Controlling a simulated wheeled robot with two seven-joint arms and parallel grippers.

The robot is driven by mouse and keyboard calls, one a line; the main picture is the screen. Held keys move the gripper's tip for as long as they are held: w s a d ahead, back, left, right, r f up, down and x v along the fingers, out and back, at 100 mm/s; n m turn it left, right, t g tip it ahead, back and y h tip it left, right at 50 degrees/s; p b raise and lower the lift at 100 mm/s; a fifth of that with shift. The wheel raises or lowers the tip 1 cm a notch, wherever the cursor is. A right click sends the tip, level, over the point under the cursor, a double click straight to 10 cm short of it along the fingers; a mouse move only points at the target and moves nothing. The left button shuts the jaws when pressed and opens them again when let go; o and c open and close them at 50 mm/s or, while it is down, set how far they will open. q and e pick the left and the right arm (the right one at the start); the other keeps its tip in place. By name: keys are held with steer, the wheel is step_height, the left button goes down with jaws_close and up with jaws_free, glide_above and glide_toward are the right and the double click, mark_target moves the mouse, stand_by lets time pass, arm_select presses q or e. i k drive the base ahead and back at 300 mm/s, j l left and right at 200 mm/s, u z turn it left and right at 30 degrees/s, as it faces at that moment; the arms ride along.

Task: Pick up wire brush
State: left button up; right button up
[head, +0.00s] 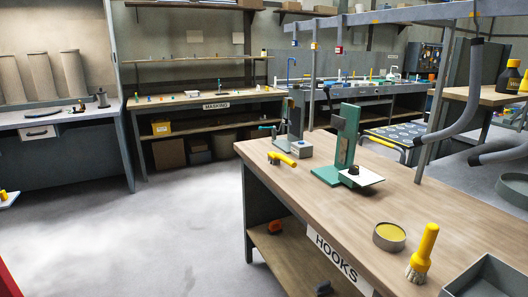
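A brush (422,252) with a thick yellow handle and a pale grey bristle head is on the wooden workbench (310,190) at the lower right. It leans with its bristles down and its handle up, beside a round tin (389,237) with yellow contents. I cannot tell whether the bristles are wire. A smaller yellow-handled tool (282,159) lies further back on the same bench; its exact kind is too small to tell. Neither of my grippers is in view.
A grey tray (488,277) stands right of the brush. A green stand (342,150) with a white plate is mid-bench. Dark hanging hoses (466,100) and a grey post reach down on the right. The floor (180,230) left of the bench is open.

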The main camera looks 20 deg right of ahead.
mark_target(275, 158)
steer(key=i+j+z, duration=0.1)
steer(key=i+z, duration=0.35)
steer(key=i+j+z, duration=0.3)
steer(key=i+z, duration=0.2)
steer(key=i+j+z, duration=0.45)
